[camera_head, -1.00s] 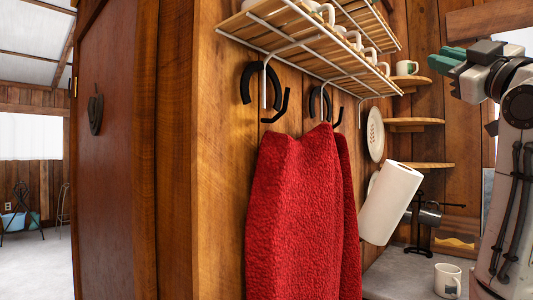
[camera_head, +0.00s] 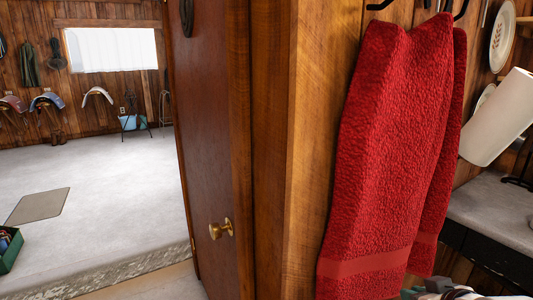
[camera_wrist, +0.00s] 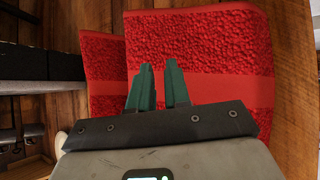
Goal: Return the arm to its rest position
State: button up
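My gripper (camera_wrist: 159,72) shows in the wrist view with two green fingers spread a little apart and nothing between them. The fingers point at a red towel (camera_wrist: 200,50), in front of its lower part with the smooth band. I cannot tell whether they touch it. In the head view my gripper (camera_head: 432,287) is only partly seen at the bottom edge, below the hem of the hanging red towel (camera_head: 385,160). Most of my arm is out of that view.
A brown door (camera_head: 215,140) with a brass knob (camera_head: 222,229) stands left of the towel. A paper roll (camera_head: 496,118) and a grey counter (camera_head: 492,213) are at right. Open floor (camera_head: 100,170) lies at left, with a green crate (camera_head: 10,250) at its edge.

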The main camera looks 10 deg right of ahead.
jog(key=s+a+f+g, duration=0.4)
jog(key=s+f, duration=0.6)
jog(key=s, duration=0.3)
jog(key=s+a+f+g+y, duration=0.1)
jog(key=s+a+f+g, duration=0.4)
jog(key=s+f, duration=0.6)
jog(key=s+a, duration=0.1)
jog(key=s, duration=0.2)
jog(key=shift+f, duration=0.2)
jog(key=shift+a, duration=0.1)
